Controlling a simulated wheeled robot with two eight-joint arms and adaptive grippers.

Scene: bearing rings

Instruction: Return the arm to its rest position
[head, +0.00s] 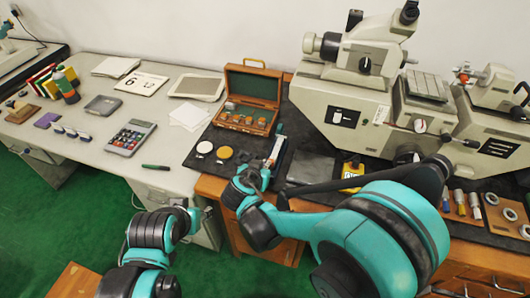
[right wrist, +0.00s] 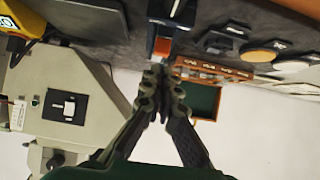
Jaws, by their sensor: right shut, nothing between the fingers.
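My right arm (head: 380,235) reaches in from the right and bends over the front edge of the dark mat. My right gripper (head: 264,168) is in front of the wooden box, and its fingers are small and partly hidden in the head view. In the right wrist view the right gripper (right wrist: 163,78) has its fingers together, with nothing between them. My left arm (head: 160,235) is folded low in front of the grey desk; its fingers do not show. Several bearing rings (head: 491,198) lie at the far right of the bench.
The open wooden box (head: 245,118) stands behind my right gripper. A small orange block (right wrist: 162,47) is close beyond the fingertips. A large measuring machine (head: 345,118) fills the bench to the right. A calculator (head: 131,136) and a green pen (head: 155,167) lie on the left desk.

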